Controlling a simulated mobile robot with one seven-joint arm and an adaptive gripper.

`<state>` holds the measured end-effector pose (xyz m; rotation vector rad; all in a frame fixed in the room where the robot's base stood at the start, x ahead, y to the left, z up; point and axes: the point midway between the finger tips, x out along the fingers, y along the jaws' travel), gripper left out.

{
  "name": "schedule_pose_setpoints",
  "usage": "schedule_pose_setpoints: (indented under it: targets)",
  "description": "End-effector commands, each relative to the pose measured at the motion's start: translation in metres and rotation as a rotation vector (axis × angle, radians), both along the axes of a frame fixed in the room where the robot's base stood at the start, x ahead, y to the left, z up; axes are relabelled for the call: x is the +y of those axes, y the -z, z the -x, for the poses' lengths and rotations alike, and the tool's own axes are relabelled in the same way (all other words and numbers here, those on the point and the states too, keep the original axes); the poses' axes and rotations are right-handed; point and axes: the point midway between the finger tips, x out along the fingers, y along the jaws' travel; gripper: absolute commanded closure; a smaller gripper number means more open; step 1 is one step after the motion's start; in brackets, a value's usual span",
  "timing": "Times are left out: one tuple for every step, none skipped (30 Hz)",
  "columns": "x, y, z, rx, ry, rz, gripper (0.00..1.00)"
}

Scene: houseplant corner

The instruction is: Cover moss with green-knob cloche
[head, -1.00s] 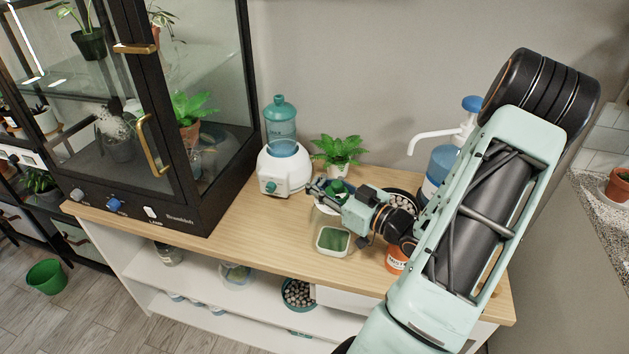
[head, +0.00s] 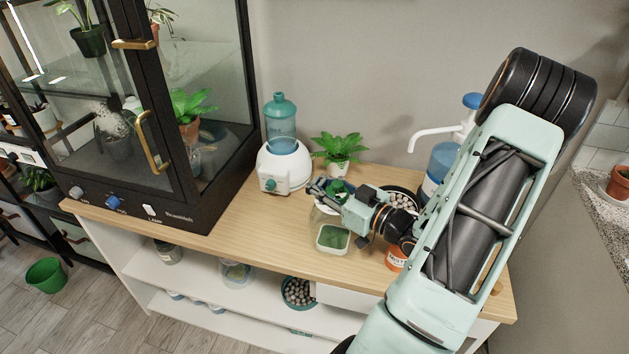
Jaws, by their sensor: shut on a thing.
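My gripper (head: 331,189) is shut on the green knob (head: 337,187) of a clear glass cloche (head: 323,212). The glass is faint, and the gripper hides part of its top. The cloche is just behind a small, pale square dish of green moss (head: 333,238). The moss is in plain view, with its front uncovered. I cannot tell whether the cloche's lower rim touches the table or hangs just above it.
A white humidifier (head: 283,170) with a teal tank and a potted fern (head: 340,150) stand behind. A dark bowl of pebbles (head: 402,199), an orange pot (head: 396,259) and a blue pump bottle (head: 440,162) are near my arm. The wooden tabletop (head: 245,225) is clear at left.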

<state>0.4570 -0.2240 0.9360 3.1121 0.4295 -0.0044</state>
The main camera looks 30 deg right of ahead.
Motion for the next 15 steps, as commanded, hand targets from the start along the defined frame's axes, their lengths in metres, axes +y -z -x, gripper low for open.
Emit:
schedule_pose_setpoints:
  targets:
    - [0.000,-0.002,0.000,-0.004,-0.001,0.001,1.00]
    - [0.000,-0.002,0.000,-0.004,-0.001,0.001,1.00]
    - [0.000,-0.001,0.000,-0.004,-0.001,0.001,1.00]
    - [0.000,-0.001,0.000,-0.004,-0.001,0.001,1.00]
    - [0.000,-0.001,0.000,-0.004,-0.001,0.001,1.00]
    - [0.000,0.000,0.000,-0.004,-0.001,0.001,1.00]
    - [0.000,0.001,0.000,-0.004,-0.001,0.001,1.00]
    - [0.000,0.002,0.000,-0.004,-0.001,0.001,1.00]
    - [0.000,0.003,0.000,-0.004,-0.001,0.001,1.00]
    - [0.000,0.004,0.000,-0.004,-0.001,0.001,1.00]
    - [0.000,0.004,0.000,-0.004,-0.001,0.001,1.00]
    - [0.000,0.006,0.000,-0.004,-0.001,0.001,1.00]
    - [0.000,0.006,0.000,-0.004,-0.001,0.001,1.00]
    - [0.000,0.007,0.000,-0.004,-0.001,0.001,1.00]
    - [0.000,0.008,0.000,-0.004,-0.001,0.001,1.00]
